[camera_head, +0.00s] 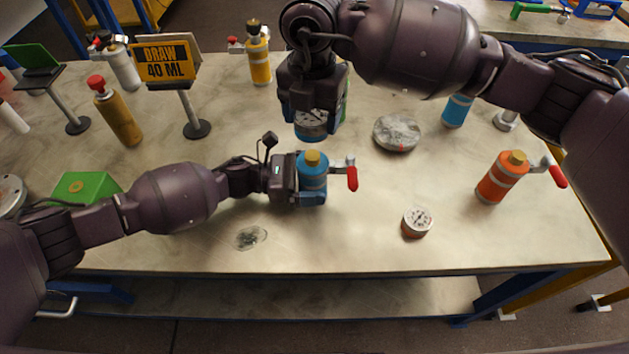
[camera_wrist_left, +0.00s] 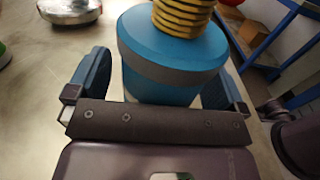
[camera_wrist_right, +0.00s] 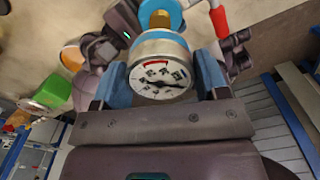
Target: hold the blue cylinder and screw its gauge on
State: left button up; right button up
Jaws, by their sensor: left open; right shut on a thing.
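The blue cylinder (camera_head: 314,182) stands upright on the table, with a brass threaded neck on top and a red-handled lever (camera_head: 351,177) at its right. My left gripper (camera_head: 313,196) is open around the cylinder. In the left wrist view the cylinder (camera_wrist_left: 170,62) sits between the spread fingers, below its threads (camera_wrist_left: 183,17). My right gripper (camera_head: 313,122) is shut on a round gauge (camera_head: 311,127) with a blue band. In the right wrist view the gauge's white dial (camera_wrist_right: 160,77) faces the camera, and the cylinder's brass neck shows beyond it. The gauge is apart from the neck.
Another gauge (camera_head: 416,222) lies at the front right, near an orange cylinder (camera_head: 500,179) with a red lever. A grey disc (camera_head: 397,133) lies behind. A yellow "DRAW 40 ML" sign (camera_head: 168,62) and a green block (camera_head: 86,187) are at left. The front middle is mostly clear.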

aim_at(312, 154)
pick_arm(q)
jog(key=c, duration=1.4)
jog(key=shift+o, duration=0.2)
pick_arm(e)
jog(key=shift+f, duration=2.5)
jog(key=shift+f, duration=0.1)
jog(key=shift+f, duration=0.8)
jog(key=shift+f, duration=0.5)
